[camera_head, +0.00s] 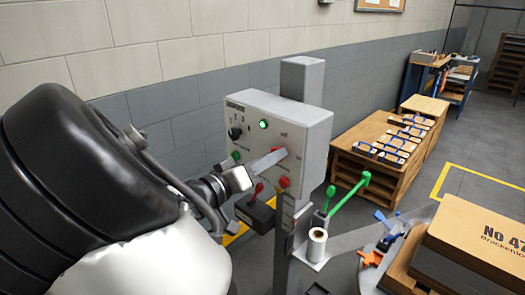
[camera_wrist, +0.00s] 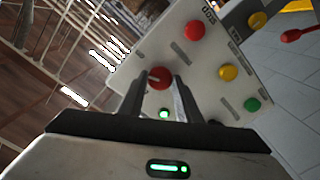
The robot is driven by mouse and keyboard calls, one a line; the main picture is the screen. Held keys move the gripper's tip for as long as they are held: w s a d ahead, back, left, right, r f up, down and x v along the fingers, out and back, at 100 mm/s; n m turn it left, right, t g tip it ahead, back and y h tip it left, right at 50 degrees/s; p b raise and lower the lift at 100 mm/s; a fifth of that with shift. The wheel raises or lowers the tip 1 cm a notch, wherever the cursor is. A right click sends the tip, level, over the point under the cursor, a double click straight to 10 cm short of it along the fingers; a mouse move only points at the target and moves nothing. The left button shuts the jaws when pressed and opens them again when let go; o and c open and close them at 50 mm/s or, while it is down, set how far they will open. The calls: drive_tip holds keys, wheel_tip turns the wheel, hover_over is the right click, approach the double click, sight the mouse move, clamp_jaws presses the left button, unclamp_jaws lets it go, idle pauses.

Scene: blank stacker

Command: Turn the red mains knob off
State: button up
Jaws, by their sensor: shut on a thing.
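The red mains knob (camera_wrist: 160,77) is on the face of the pale control box in the wrist view, between the tips of my two fingers. A light mark shows on it, but I cannot read its setting. In the head view only a bit of red (camera_head: 283,152) shows beside my fingertips. My gripper (camera_head: 274,158) reaches the box (camera_head: 310,122) from the left and is shut on the knob. In the wrist view my gripper (camera_wrist: 164,86) has one finger on each side of it. The fingers hide part of the panel.
A red button (camera_wrist: 195,30), a yellow button (camera_wrist: 228,72) and a green button (camera_wrist: 252,105) are near the knob. A wooden bench (camera_head: 355,180) and carton (camera_head: 485,235) are at the right.

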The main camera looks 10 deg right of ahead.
drive_tip(key=shift+n+p, duration=3.45)
drive_tip(key=shift+n, duration=3.05)
drive_tip(key=o, duration=1.1)
drive_tip(key=shift+c, duration=0.2)
drive_tip(key=shift+a, duration=0.1)
drive_tip(key=v, duration=1.7)
drive_tip(key=shift+s+b, duration=0.15)
drive_tip(key=shift+b, duration=0.25)
